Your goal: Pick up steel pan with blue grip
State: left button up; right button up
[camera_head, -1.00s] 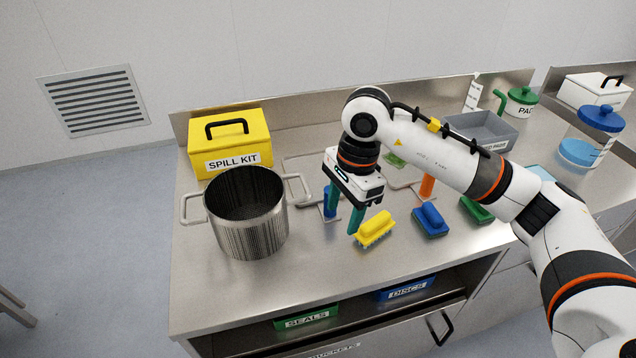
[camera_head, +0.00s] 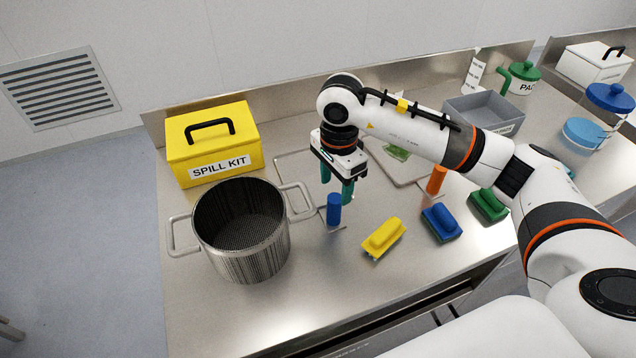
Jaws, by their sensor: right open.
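The steel pan (camera_head: 296,166) lies flat on the steel bench, right of the big pot. Its blue grip (camera_head: 334,209) stands up at the near end. My right gripper (camera_head: 337,184) points down with its green fingers apart and nothing between them. In the picture its fingertips are just above and behind the blue grip; I cannot tell the exact gap. The gripper hides part of the pan. My left gripper is not in view.
A ribbed steel pot (camera_head: 240,235) stands at left, before a yellow spill kit box (camera_head: 212,145). Yellow (camera_head: 384,238), blue (camera_head: 441,222) and green (camera_head: 488,204) brushes lie at right.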

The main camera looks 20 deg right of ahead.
aim_at(335, 198)
jog(key=shift+f, duration=0.95)
jog(key=shift+w+f+p, duration=0.1)
jog(key=shift+f+p, duration=0.2)
jog(key=f+p, duration=0.2)
jog(key=f, duration=0.1)
jog(key=shift+s+a+f, duration=0.2)
jog(key=shift+s, duration=0.2)
jog(key=shift+f, duration=0.75)
jog(key=c, duration=1)
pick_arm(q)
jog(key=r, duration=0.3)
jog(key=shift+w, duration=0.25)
pick_arm(e)
jog(key=shift+w, duration=0.1)
grip_shut()
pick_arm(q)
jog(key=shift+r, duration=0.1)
pick_arm(e)
jog(key=shift+r, duration=0.2)
